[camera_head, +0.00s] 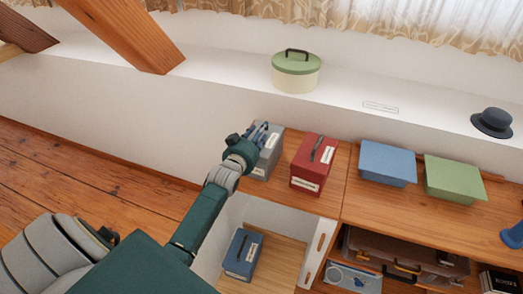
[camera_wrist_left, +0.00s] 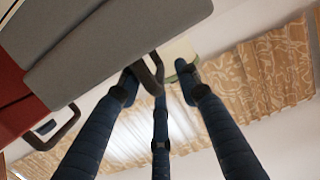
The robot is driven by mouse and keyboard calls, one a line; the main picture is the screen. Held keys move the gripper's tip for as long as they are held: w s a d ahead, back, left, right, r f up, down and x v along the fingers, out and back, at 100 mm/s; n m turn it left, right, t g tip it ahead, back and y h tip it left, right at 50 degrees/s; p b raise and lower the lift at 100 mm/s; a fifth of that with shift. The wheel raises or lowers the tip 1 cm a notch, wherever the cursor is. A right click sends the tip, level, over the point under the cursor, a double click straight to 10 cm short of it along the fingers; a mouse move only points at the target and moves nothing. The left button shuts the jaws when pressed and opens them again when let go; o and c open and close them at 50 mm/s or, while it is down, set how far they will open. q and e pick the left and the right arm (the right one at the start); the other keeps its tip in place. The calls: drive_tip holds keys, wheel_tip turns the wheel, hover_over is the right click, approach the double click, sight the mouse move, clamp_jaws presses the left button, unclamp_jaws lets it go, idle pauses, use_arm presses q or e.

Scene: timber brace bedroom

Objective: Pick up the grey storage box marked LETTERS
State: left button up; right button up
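The grey storage box (camera_head: 272,159) stands on the wooden top at the left end, beside the red box. It has pale labels whose text is too small to read. My left gripper (camera_head: 262,133) is at its top and hides part of it. In the left wrist view the grey box (camera_wrist_left: 120,45) fills the upper left, and its dark handle (camera_wrist_left: 148,74) shows among the tips of my left fingers (camera_wrist_left: 158,78). The fingers look spread, with a gap between the tips. Contact with the handle cannot be told. My right gripper is out of view.
A red box (camera_head: 308,178) stands close to the right of it. Blue (camera_head: 388,163) and green (camera_head: 453,178) lidded boxes stand further right. A dark blue box (camera_head: 243,254) sits in the white open compartment below. A round green-lidded box (camera_head: 296,76) stands on the ledge behind.

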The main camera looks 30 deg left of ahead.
use_arm(q)
clamp_jaws()
drive_tip(key=shift+r, duration=0.25)
